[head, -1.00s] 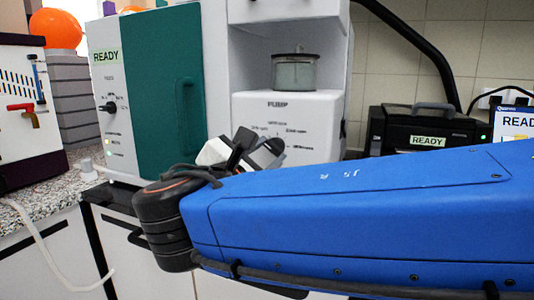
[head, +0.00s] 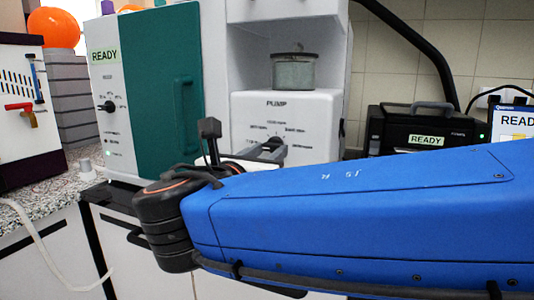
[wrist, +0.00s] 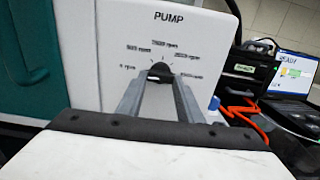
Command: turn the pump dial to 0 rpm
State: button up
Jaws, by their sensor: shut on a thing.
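The white pump (head: 311,107) stands at the middle of the head view. In the wrist view its panel (wrist: 199,29) shows PUMP and several rpm labels around a small dark dial (wrist: 160,69). The 0 rpm label is at the lower left of the arc. My gripper (wrist: 160,80) is shut on the dial, with one grey finger on each side. In the head view my gripper (head: 270,150) reaches to the lower panel, partly hidden by my blue arm. The dial's pointer direction cannot be told.
A green-doored machine (head: 165,90) marked READY stands left of the pump. A black device (head: 425,130) marked READY and a screen (head: 513,124) are to the right. A glass pot (head: 295,72) sits in the recess above the panel. An orange cable (wrist: 245,115) lies right of my gripper.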

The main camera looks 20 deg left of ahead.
jog(key=shift+f, duration=0.1)
dwell(0.3)
jog(key=o, duration=1.1)
jog(key=shift+s, duration=0.15)
jog(key=s, duration=0.5)
jog(key=s+a, duration=0.1)
jog(key=s, duration=1.1)
jog(key=shift+a, duration=0.2)
jog(key=shift+s, duration=0.15)
